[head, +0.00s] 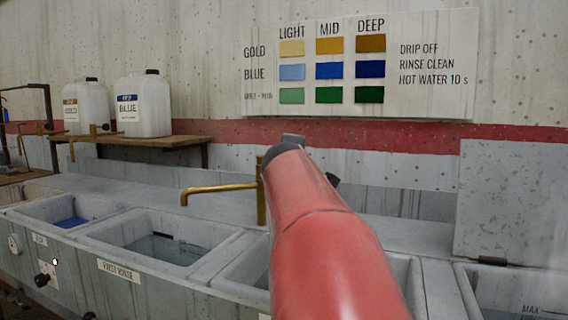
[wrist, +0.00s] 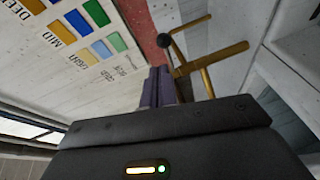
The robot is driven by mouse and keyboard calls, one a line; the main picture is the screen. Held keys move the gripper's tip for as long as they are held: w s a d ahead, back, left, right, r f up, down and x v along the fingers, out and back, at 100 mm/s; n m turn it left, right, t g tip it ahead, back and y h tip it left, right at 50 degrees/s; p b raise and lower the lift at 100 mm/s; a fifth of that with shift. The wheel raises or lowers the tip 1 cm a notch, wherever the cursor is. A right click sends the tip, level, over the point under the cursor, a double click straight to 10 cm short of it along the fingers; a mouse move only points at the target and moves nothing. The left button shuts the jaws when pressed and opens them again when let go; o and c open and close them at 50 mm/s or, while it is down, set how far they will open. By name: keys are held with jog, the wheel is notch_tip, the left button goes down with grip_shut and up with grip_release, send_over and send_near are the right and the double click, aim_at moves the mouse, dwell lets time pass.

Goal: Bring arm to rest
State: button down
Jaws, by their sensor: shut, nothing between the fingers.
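My red arm rises from the bottom of the head view in front of the sinks and points away toward the wall. Its far end hides most of my gripper there. In the wrist view my gripper (wrist: 159,72) shows two purple-grey fingers side by side, shut with nothing between them. The brass tap (wrist: 210,62) shows beyond and to the right of the fingers in that view. In the head view the tap (head: 222,188) stands just left of my arm. I cannot tell the exact gap between fingers and tap.
A row of sinks (head: 112,226) runs along the front, one with blue liquid (head: 70,222). White jugs (head: 143,112) stand on a wooden shelf (head: 140,141) at the left. A colour chart (head: 430,25) hangs on the wall. A raised grey lid (head: 515,205) stands at the right.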

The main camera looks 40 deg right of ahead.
jog(key=shift+s+a+r, duration=0.15)
jog(key=shift+s+a, duration=0.2)
jog(key=shift+s, duration=0.45)
jog(key=s+a+f+m+g+y, duration=0.1)
jog(key=s+a+f+m+y, duration=0.15)
jog(key=a+f, duration=0.65)
jog(key=s+a+f+m+g+y, duration=0.15)
jog(key=a+f+y, duration=0.25)
jog(key=a+f, duration=0.45)
jog(key=s+a+f+m+y, duration=0.1)
jog(key=s+a+f+y, duration=0.25)
jog(key=a+f, duration=0.55)
jog(key=s+a+f+g+y, duration=0.1)
jog(key=s+a+f, duration=0.2)
jog(key=a, duration=0.2)
jog(key=s+a+f+m+g+y, duration=0.1)
jog(key=s+a+f, duration=0.2)
jog(key=a, duration=0.2)
jog(key=shift+s+f+y, duration=0.15)
jog(key=shift+y, duration=0.15)
